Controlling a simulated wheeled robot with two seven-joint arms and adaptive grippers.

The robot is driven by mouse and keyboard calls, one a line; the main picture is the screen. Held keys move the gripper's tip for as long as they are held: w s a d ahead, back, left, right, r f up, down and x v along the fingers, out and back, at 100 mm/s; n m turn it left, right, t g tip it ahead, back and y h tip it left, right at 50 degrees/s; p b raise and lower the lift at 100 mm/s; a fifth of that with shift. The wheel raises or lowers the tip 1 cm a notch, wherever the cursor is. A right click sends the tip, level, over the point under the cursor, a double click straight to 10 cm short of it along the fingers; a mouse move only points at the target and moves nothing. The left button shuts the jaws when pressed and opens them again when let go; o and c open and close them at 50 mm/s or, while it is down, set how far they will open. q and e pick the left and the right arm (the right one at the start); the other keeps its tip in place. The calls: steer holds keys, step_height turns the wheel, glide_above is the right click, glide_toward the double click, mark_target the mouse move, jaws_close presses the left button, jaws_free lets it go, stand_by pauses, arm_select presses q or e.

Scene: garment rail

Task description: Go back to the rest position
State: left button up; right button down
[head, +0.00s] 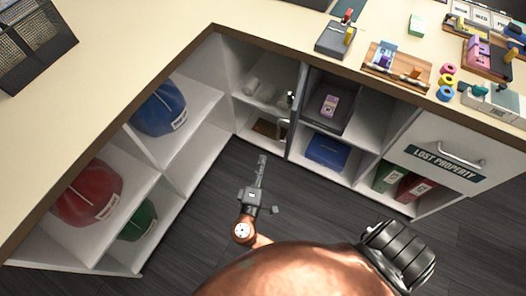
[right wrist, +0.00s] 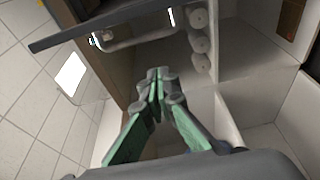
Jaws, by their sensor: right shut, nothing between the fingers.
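My right gripper (head: 262,160) is low in the middle of the head view, in front of the corner of the shelves and over the dark floor. In the right wrist view its green-sided fingers (right wrist: 158,76) are together with nothing between them. It holds nothing, and the fingertips appear apart from the cabinet handle (right wrist: 135,38). My copper-coloured arm fills the bottom of the head view. My left gripper is not in view.
An L-shaped counter (head: 135,60) surrounds the floor (head: 315,200). A dark open door (head: 297,110) stands near the gripper. A LOST PROPERTY drawer (head: 480,160) is at right.

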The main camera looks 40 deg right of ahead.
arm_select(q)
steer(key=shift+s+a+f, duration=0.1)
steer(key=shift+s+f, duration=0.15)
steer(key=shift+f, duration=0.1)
arm_select(e)
steer(key=shift+s+a, duration=0.4)
steer(key=shift+s, duration=0.15)
